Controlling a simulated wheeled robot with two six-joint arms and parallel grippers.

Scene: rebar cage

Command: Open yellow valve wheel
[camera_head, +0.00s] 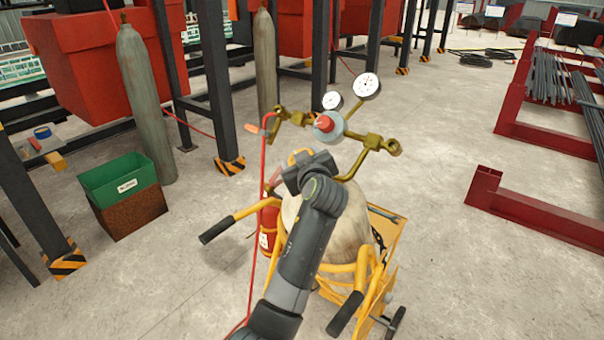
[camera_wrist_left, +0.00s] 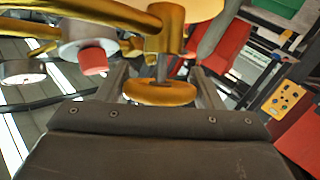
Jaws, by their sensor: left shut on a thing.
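The yellow valve wheel (camera_wrist_left: 160,92) sits between the two fingers of my left gripper (camera_wrist_left: 162,84) in the left wrist view, under a brass valve body (camera_wrist_left: 168,25). In the head view my left gripper (camera_head: 302,160) is at the top of a pale gas cylinder (camera_head: 291,215), and only a yellow edge of the wheel (camera_head: 300,154) shows past it. The gripper is shut on the wheel. My right gripper is not in view.
A regulator with a red knob (camera_head: 324,123), two gauges (camera_head: 367,86) and brass fittings stands just beyond the gripper. A red hose (camera_head: 263,180) hangs at left. The cylinder stands in a yellow cart (camera_head: 365,270). A green bin (camera_head: 118,180) is farther left.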

